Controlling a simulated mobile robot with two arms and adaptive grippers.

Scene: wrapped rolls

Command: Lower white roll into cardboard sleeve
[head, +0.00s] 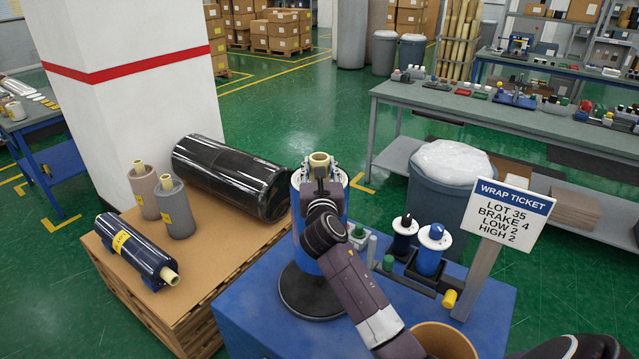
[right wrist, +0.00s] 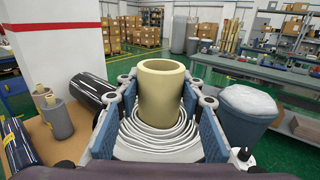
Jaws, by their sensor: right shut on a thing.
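The white roll (right wrist: 160,141) shows in the right wrist view as pale wound layers around a cream core (right wrist: 161,92). In the head view its core (head: 319,160) stands upright at the top of my right gripper (head: 320,180). My right gripper is shut on the roll, with a blue finger on each side. An open brown cylinder (head: 446,332), which looks like the cardboard sleeve, is cut off at the bottom edge of the head view, apart from the roll. My left gripper is not in view.
A round dark base (head: 306,301) sits on the blue bench (head: 243,318). Small black (head: 404,241) and blue (head: 431,257) rolls stand to the right, beside the wrap ticket sign (head: 505,213). A pallet (head: 190,292) at left holds wrapped rolls, including a large black one (head: 232,176).

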